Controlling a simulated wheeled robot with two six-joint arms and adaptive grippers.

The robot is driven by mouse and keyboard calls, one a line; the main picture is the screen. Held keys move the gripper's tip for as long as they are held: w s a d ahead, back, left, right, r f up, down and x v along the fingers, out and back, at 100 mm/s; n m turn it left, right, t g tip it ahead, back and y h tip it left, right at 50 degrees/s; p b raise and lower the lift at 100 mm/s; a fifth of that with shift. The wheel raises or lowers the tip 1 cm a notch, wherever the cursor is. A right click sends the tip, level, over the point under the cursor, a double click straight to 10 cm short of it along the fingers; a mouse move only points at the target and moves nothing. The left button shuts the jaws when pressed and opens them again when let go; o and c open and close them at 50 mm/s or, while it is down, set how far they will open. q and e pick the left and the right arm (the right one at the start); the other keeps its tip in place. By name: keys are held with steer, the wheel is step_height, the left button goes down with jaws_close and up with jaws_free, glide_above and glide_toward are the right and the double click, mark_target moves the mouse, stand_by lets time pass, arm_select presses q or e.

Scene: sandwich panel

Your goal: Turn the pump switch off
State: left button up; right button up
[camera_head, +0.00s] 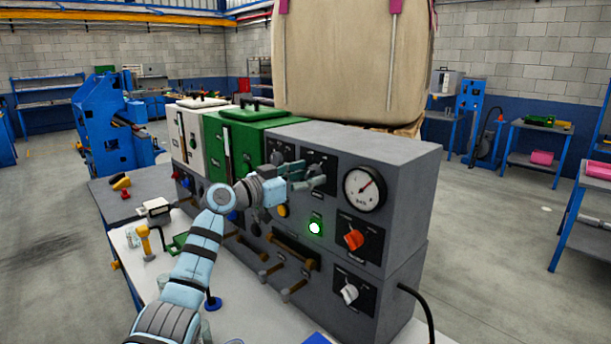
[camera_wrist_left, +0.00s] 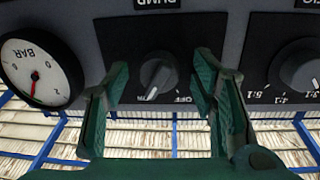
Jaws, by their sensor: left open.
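The pump switch is a grey round knob (camera_wrist_left: 158,75) on a dark plate, in the middle of the left wrist view. Its white pointer mark points down and slightly left in that view, away from the OFF label (camera_wrist_left: 183,98). My left gripper (camera_head: 306,179) is open in front of the panel's upper row. In the left wrist view its green fingers stand apart, one on each side of the knob. I cannot tell whether they touch it. In the head view the gripper largely covers the knob. My right gripper is not in view.
A BAR gauge (camera_head: 364,189) is beside the pump plate. Green (camera_head: 214,150) and white boxes stand to the left.

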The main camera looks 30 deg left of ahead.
arm_select(q)
steer(key=c, duration=1.1)
steer(key=shift+c, duration=0.2)
steer(key=n, duration=0.2)
steer(key=shift+d+n, duration=0.1)
steer(key=shift+n, duration=0.3)
steer(key=n, duration=0.2)
steer(key=shift+n+t+p, duration=0.3)
steer(key=shift+n+p, duration=0.05)
steer(key=shift+n, duration=0.05)
steer(key=n+p, duration=0.1)
steer(key=n, duration=0.2)
steer(key=shift+d+n, duration=0.1)
steer(key=shift+n, duration=0.2)
steer(key=shift+n+p, duration=0.7)
steer(key=shift+n, duration=0.9)
steer(key=shift+t+y, duration=0.3)
